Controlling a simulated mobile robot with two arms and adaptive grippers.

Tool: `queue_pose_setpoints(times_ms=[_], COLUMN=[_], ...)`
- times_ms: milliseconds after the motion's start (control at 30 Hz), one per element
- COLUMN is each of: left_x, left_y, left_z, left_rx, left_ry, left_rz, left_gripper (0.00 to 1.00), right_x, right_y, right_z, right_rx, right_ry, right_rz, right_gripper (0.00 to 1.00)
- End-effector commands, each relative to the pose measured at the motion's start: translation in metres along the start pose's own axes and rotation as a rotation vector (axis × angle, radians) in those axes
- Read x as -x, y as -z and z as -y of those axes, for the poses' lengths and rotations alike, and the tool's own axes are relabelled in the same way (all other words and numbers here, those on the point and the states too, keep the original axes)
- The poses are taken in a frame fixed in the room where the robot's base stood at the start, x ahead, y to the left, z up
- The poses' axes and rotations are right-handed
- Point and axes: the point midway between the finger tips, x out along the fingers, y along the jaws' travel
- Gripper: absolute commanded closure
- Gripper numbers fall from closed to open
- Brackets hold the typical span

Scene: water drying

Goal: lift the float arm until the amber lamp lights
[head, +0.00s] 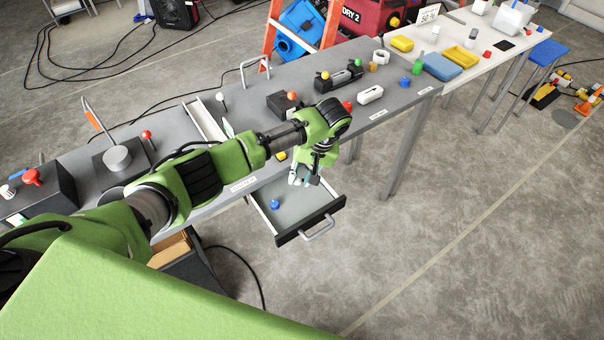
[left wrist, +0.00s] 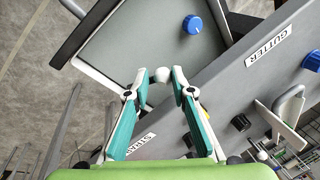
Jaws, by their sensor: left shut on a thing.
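My left gripper (head: 300,180) reaches over the front edge of the grey bench, above an open drawer (head: 330,207). In the left wrist view its teal fingers (left wrist: 161,76) close on a small white ball (left wrist: 162,75). The ball may be the end of the float arm; no rod shows clearly, and the fingers hide part of it. I cannot pick out the amber lamp for sure. An orange dome (head: 292,95) sits on a dark box behind my arm; I cannot tell whether it is lit. My right gripper is not in view.
A blue knob (head: 274,204) lies in the drawer and shows in the left wrist view (left wrist: 192,24). The bench (head: 240,80) holds several devices with knobs, including a red ball lever (head: 147,135). An orange ladder (head: 300,25) stands behind.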

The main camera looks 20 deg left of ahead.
Motion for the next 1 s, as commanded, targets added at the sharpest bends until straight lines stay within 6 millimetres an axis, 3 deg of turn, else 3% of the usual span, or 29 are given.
queue_pose_setpoints(times_ms=[733, 767, 800, 1000], left_x=[-0.003, -0.003, -0.0027, -0.0004], left_y=[-0.0048, -0.0047, -0.0044, -0.0027], left_z=[0.0027, 0.0027, 0.0027, 0.0029], left_rx=[-0.019, -0.019, -0.019, -0.017], left_ry=[0.064, 0.064, 0.064, 0.063], left_rz=[0.05, 0.05, 0.049, 0.046], left_gripper=[1.0, 0.7, 0.59, 0.57], right_x=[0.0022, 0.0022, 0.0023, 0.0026], right_y=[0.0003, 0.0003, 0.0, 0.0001], right_z=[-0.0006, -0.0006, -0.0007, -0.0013], right_rx=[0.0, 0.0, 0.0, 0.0], right_ry=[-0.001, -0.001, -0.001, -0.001], right_rz=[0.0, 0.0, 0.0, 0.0], right_gripper=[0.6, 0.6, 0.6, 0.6])
